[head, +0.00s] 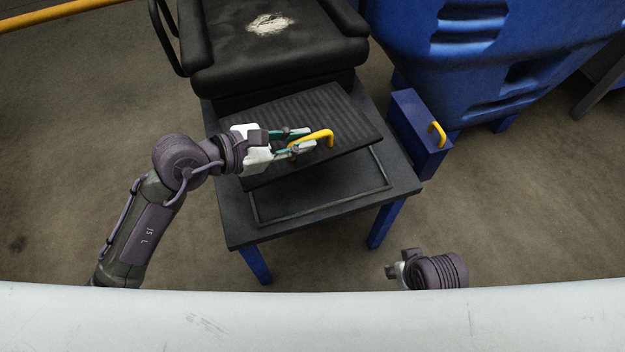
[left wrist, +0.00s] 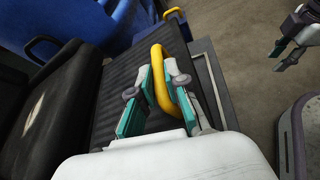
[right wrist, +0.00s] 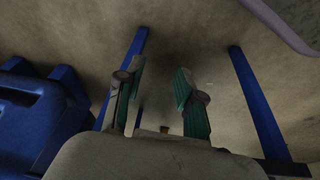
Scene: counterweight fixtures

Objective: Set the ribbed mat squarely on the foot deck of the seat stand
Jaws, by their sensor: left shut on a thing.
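The dark ribbed mat (head: 345,112) has a yellow handle (head: 325,135) standing up from it. My left gripper (head: 306,142) is shut on this handle, which also shows between its fingers in the left wrist view (left wrist: 158,65). The mat is over the black foot deck (head: 400,182) of the seat stand, turned relative to the deck's raised rectangular outline (head: 320,208). Its front edge sits back from the outline's front side and looks raised. Contact underneath is hidden. My right gripper (right wrist: 160,85) is open and empty, low in front of the stand.
The worn black seat (head: 275,60) is directly behind the mat. A blue box (head: 418,130) with a yellow handle is at the deck's right side. A large blue container (head: 480,70) stands behind it. The floor left and front right is clear.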

